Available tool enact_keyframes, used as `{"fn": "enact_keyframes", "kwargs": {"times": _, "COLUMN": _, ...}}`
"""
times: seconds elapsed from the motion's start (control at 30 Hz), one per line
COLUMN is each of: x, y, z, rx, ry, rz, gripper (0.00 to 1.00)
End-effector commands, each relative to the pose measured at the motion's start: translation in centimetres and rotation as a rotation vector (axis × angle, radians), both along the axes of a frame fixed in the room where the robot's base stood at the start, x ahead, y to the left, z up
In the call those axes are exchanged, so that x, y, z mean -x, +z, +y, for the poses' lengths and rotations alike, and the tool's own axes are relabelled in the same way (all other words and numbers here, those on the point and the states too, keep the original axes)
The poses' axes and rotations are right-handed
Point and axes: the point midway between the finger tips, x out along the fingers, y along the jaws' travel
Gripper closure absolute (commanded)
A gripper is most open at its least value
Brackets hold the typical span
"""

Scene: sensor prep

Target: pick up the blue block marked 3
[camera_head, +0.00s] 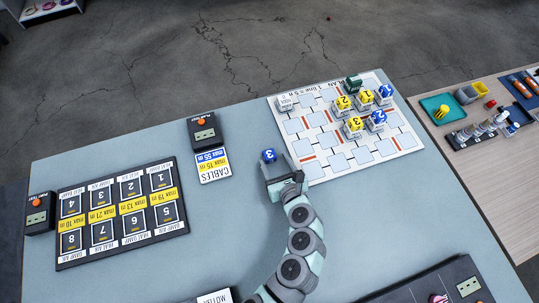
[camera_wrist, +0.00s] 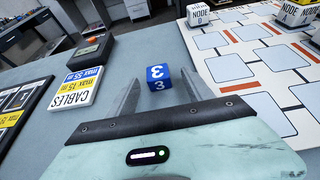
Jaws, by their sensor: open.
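The blue block marked 3 (camera_head: 269,156) stands on the grey-blue table, just left of the plan board. My gripper (camera_head: 279,167) is open, with one finger to each side of the block. In the wrist view my gripper (camera_wrist: 160,92) has its left and right fingers apart, with the block between or just beyond their tips. I cannot tell whether either finger touches it.
The white plan board (camera_head: 330,157) to the right carries several yellow, blue and white blocks. The cables card (camera_head: 214,167) and a dark device (camera_head: 205,131) lie to the left. A black numbered board (camera_head: 120,246) is further left. Bare table surrounds the block.

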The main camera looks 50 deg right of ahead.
Motion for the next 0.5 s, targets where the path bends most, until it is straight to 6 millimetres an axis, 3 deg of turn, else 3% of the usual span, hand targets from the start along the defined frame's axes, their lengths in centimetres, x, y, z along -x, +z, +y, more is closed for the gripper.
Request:
{"fn": "enact_keyframes", "kwargs": {"times": 0.23, "x": -3.3, "y": -1.1, "z": -1.2, "rx": 0.002, "ry": 0.005, "rz": 0.001, "gripper": 0.4}}
{"fn": "enact_keyframes", "kwargs": {"times": 0.5, "x": -4.0, "y": -1.5, "z": -1.6, "rx": -0.001, "ry": 0.001, "rz": 0.001, "gripper": 0.4}}
